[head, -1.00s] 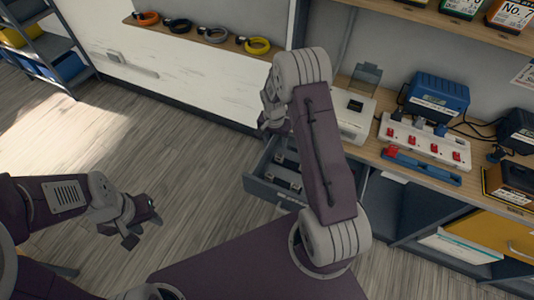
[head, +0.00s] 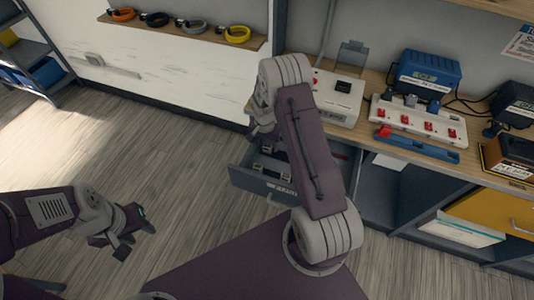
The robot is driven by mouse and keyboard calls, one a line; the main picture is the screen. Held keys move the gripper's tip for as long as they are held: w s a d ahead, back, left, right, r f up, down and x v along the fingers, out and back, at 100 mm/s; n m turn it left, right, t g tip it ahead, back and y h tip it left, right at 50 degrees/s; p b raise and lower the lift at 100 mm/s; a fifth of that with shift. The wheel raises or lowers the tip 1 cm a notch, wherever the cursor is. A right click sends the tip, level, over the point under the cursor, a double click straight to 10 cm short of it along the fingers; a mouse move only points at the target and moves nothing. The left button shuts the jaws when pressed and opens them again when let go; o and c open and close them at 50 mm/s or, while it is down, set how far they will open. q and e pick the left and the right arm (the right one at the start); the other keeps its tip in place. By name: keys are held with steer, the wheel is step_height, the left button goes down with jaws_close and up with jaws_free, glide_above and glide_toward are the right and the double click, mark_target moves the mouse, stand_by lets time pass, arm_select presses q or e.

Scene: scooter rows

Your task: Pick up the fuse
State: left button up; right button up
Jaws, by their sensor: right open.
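An open grey drawer (head: 247,182) under the workbench holds small dark pieces with pale ends, probably fuses (head: 271,150). Its front carries a label too small to read. My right arm crosses in front and hides much of the drawer's inside. My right gripper (head: 262,124) is open, beside and above the drawer's far left part, seen mostly from behind; I see nothing held in it. My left gripper (head: 128,234) hangs low over the floor at the left, away from the drawer, and its jaw gap is unclear.
The workbench (head: 372,137) carries a white tester box (head: 337,98), a white strip with red switches (head: 446,125), a blue charger (head: 430,72) and a blue tray with a red piece (head: 425,149). Coloured rings sit on a wall shelf (head: 182,31). The floor at left is clear.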

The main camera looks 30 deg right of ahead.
steer(key=shift+d, duration=0.1)
jaws_close()
